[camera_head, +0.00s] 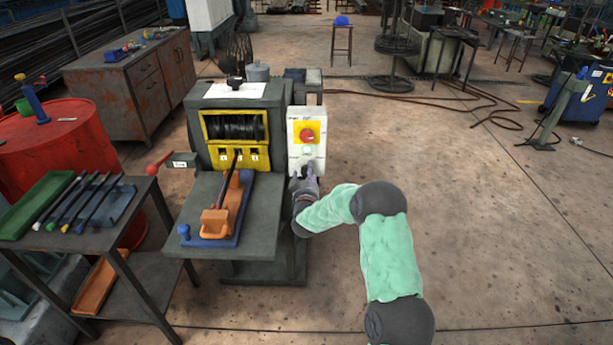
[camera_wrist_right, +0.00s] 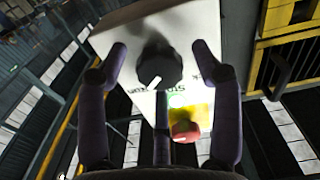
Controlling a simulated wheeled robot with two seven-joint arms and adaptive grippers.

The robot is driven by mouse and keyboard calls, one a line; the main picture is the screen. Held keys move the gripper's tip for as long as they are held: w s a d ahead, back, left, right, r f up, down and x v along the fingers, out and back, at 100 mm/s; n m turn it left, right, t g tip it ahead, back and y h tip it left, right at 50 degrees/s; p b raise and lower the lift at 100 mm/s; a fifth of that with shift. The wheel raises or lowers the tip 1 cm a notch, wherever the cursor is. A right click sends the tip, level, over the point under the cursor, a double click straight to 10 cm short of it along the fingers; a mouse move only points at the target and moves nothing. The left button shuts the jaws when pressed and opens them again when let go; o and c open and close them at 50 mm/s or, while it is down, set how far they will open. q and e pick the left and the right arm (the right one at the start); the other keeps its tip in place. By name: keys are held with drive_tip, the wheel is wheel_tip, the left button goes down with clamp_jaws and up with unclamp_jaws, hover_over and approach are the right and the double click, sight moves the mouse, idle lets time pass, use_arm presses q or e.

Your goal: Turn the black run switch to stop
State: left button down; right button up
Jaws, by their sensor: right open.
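The black run switch (camera_wrist_right: 158,66) is a round knob on a white control box (camera_head: 293,136), which also shows in the right wrist view (camera_wrist_right: 205,25). Its white pointer mark points down and slightly left in that view, where the box appears upside down. The printed labels are too small to read surely. My right gripper (camera_wrist_right: 160,50) is open, with one finger on each side of the knob and gaps between. In the head view my right gripper (camera_head: 304,182) is at the lower part of the box and hides most of the knob. My left gripper is not in view.
A red button (camera_head: 307,135) on a yellow plate and a green button (camera_wrist_right: 177,100) share the box. Left of it stands the grey machine with a dark drum (camera_head: 236,127) and a shelf (camera_head: 265,220). The floor right of my arm is clear.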

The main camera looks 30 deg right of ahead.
drive_tip(key=shift+w+d, duration=0.2)
drive_tip(key=shift+w, duration=0.2)
drive_tip(key=c, duration=1.2)
drive_tip(key=shift+o, duration=0.2)
drive_tip(key=shift+n, duration=0.3)
drive_tip(key=n+p, duration=0.2)
drive_tip(key=n, duration=0.2)
drive_tip(key=shift+r, duration=0.15)
drive_tip(key=n+p, duration=0.1)
drive_tip(key=n, duration=0.4)
drive_tip(key=shift+p, duration=0.4)
